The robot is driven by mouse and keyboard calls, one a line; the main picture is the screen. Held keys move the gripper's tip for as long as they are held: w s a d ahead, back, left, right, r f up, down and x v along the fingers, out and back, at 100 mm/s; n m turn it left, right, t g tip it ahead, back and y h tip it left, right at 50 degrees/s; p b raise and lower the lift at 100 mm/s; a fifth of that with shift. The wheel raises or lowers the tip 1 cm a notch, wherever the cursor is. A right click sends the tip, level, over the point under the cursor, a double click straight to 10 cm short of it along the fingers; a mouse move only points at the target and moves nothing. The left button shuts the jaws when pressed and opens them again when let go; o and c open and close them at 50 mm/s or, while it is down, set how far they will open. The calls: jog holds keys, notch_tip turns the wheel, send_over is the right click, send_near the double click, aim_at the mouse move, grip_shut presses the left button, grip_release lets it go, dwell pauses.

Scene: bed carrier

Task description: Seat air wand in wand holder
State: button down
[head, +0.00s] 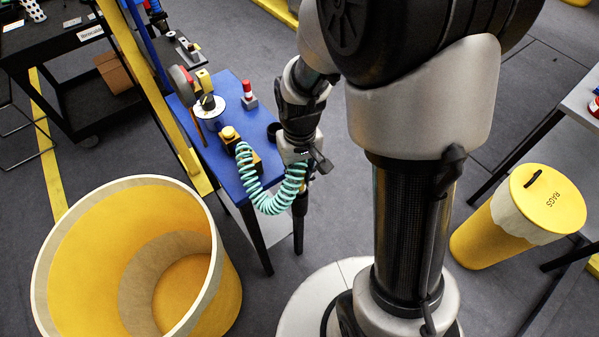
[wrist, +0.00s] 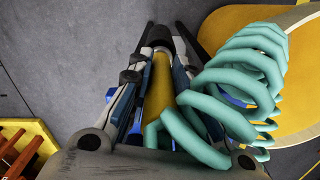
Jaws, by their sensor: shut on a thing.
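My gripper (head: 298,150) is beside the right edge of the blue-topped bench (head: 226,116). In the wrist view its fingers (wrist: 165,95) are closed around the yellow body of the air wand (wrist: 158,88), whose dark end (wrist: 160,36) points away from the camera over grey floor. A teal coiled hose (head: 262,200) loops from the gripper to a block with a yellow knob (head: 229,133) on the bench; it also shows in the wrist view (wrist: 245,75). A dark round cup-like part (head: 273,132) at the bench's right edge may be the wand holder; I cannot tell surely.
A large open yellow bin (head: 140,195) stands left of the bench. A yellow rags bin (head: 515,215) stands at right. Grey floor is clear behind my arm.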

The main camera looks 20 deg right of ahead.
jog(key=shift+f+b, duration=1)
jog(key=shift+f, duration=0.45)
jog(key=c, duration=1.4)
grip_release()
jog(key=shift+r, duration=0.1)
notch_tip(320, 180, up, 12)
jog(key=shift+f, duration=0.2)
jog(key=shift+r, duration=0.2)
